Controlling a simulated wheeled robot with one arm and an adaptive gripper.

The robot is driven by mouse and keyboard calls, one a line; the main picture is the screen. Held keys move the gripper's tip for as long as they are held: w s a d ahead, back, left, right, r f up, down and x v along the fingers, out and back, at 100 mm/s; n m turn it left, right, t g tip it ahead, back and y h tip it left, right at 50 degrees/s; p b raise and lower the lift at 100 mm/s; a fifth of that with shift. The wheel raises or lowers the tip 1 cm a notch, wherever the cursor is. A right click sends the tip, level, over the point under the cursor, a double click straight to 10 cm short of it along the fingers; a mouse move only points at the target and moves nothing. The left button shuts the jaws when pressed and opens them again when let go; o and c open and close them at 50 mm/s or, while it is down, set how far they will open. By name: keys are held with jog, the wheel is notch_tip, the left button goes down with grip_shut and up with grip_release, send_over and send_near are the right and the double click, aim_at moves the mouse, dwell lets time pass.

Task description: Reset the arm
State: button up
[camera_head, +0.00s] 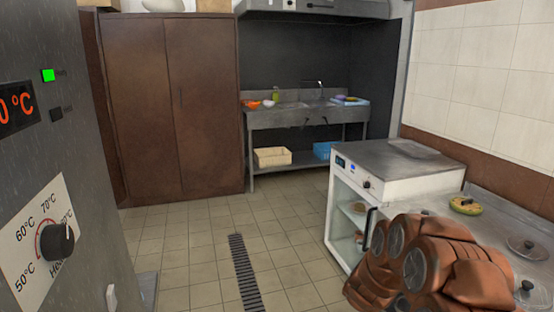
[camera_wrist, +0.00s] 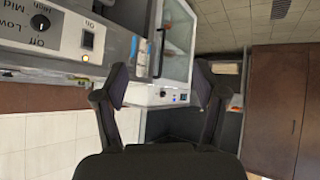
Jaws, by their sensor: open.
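My gripper (camera_wrist: 160,82) shows in the wrist view with its two dark fingers spread wide apart. Nothing is between the fingers. The wrist picture looks upside down. In the head view my orange-brown arm is folded at the lower right, in front of the counter, and the gripper itself cannot be made out there.
A white glass-fronted cabinet (camera_head: 408,188) stands at right beside a counter with pot lids (camera_head: 526,247). A grey panel with a dial (camera_head: 57,243) is close at left. A brown wardrobe (camera_head: 207,105) and a sink table (camera_head: 300,117) stand behind. The tiled floor between is clear.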

jog(key=s+a+r+n+g+y+p, duration=0.3)
jog(key=s+a+r+y, duration=0.3)
jog(key=s+a+r, duration=0.85)
jog(key=s+d+r+g+p, duration=0.1)
jog(key=s+r+g, duration=0.1)
jog(key=s, duration=0.9)
jog(key=s+d+r+g+h+p, duration=0.1)
jog(key=s+d+r+g, duration=0.1)
jog(key=s, duration=0.8)
jog(key=s+d+r+g+h+p, duration=0.1)
jog(key=s+d+r+g, duration=0.1)
jog(key=s+r, duration=0.4)
jog(key=s+g, duration=0.1)
jog(key=s, duration=0.4)
jog(key=shift+s+d+g+p, duration=0.2)
jog(key=shift+s+g+p, duration=0.1)
jog(key=shift+s+p, duration=0.1)
jog(key=shift+f, duration=0.1)
jog(key=shift+c, duration=0.3)
